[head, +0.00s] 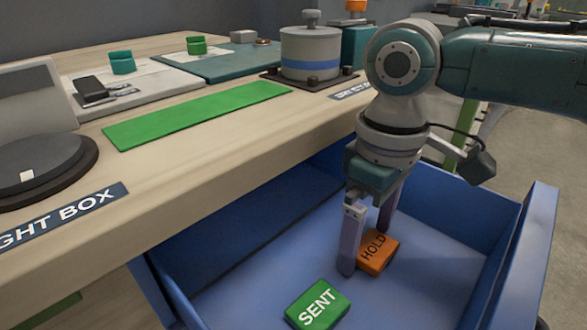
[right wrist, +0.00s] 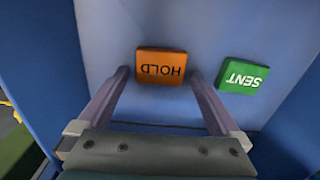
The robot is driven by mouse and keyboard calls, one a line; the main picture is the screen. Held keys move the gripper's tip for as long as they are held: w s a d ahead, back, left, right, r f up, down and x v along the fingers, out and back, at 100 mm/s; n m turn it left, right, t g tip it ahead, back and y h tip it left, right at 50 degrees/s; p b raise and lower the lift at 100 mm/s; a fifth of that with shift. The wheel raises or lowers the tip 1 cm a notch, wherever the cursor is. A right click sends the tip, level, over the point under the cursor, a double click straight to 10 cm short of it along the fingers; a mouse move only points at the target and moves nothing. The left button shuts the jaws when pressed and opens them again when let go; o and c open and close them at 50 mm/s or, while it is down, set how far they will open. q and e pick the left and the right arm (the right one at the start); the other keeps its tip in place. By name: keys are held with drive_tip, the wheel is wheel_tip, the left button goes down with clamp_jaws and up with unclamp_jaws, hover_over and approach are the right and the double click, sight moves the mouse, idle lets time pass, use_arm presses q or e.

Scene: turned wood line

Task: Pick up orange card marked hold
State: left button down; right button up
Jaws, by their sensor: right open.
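The orange card marked HOLD (head: 378,252) lies on the floor of the open blue drawer (head: 250,285). It also shows in the right wrist view (right wrist: 161,67), where its lettering is upside down. My right gripper (head: 362,252) points down into the drawer. Its two fingers are apart and empty, one on each side of the orange card in the right wrist view, with the card between and just beyond the tips. I cannot tell whether a finger touches it. In the head view the near finger stands in front of the card's left edge. My left gripper is not in view.
A green card marked SENT (head: 318,304) lies in the drawer, near the orange card. The drawer walls (head: 527,250) rise around both cards. The wooden bench top (head: 200,165) overhangs the drawer's back, with a green strip (head: 200,115) and a grey round pot (head: 310,52) on it.

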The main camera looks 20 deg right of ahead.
drive_tip(key=c, duration=1.2)
